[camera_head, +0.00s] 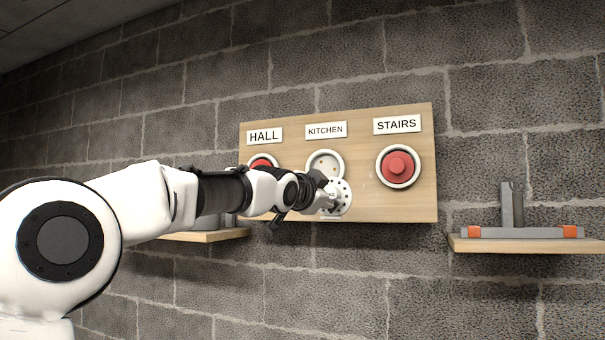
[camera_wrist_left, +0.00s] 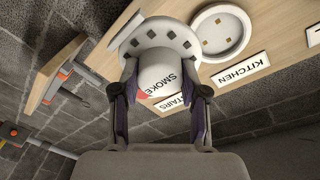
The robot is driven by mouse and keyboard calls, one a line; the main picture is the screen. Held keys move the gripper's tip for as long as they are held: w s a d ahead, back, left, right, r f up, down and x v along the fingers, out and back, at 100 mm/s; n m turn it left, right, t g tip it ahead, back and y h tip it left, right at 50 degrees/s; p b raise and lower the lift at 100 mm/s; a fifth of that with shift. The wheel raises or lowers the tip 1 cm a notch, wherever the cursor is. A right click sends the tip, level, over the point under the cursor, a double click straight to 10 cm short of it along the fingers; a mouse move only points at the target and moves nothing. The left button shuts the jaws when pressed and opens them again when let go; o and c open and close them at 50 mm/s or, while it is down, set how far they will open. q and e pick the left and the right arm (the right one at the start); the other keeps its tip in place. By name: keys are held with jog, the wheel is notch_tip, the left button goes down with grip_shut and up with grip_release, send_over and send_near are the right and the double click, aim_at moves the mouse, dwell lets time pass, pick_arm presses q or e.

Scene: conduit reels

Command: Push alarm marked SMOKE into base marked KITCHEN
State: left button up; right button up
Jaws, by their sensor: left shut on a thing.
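The white alarm marked SMOKE (camera_wrist_left: 163,76) is a round disc with dark slots and a raised hub. My left gripper (camera_wrist_left: 158,98) is shut on its hub. In the head view the alarm (camera_head: 342,198) is in front of the board, just below the base marked KITCHEN (camera_head: 325,162); the gripper (camera_head: 326,194) hides part of it. The base is an empty white ring with small brass contacts inside. In the wrist view the base (camera_wrist_left: 221,34) lies beside the alarm, apart from it in the picture. My right gripper is not in view.
The wooden board (camera_head: 410,205) also holds a red unit under HALL (camera_head: 262,160), partly hidden by my arm, and a red unit under STAIRS (camera_head: 398,167). A right shelf (camera_head: 520,245) bears a grey fixture with orange ends. A left shelf (camera_head: 205,236) is behind my arm.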

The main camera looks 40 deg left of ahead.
pick_arm(q)
jog(key=s+a+r+t+y, duration=0.1)
jog(key=s+a+r, duration=0.35)
jog(key=r, duration=0.25)
jog(key=w+a+p, duration=0.2)
jog(key=w+p, duration=0.8)
jog(key=p, duration=0.1)
jog(key=shift+w+a+r, duration=0.15)
jog(key=shift+w+r, duration=0.05)
jog(key=shift+w, duration=0.2)
jog(key=shift+b, duration=0.4)
jog(key=shift+f, duration=0.1)
jog(key=shift+w+a+p, duration=0.2)
jog(key=shift+w+p, duration=0.5)
jog(key=shift+p, duration=0.35)
dwell(1.7)
jog(key=shift+w, duration=0.15)
dwell(0.3)
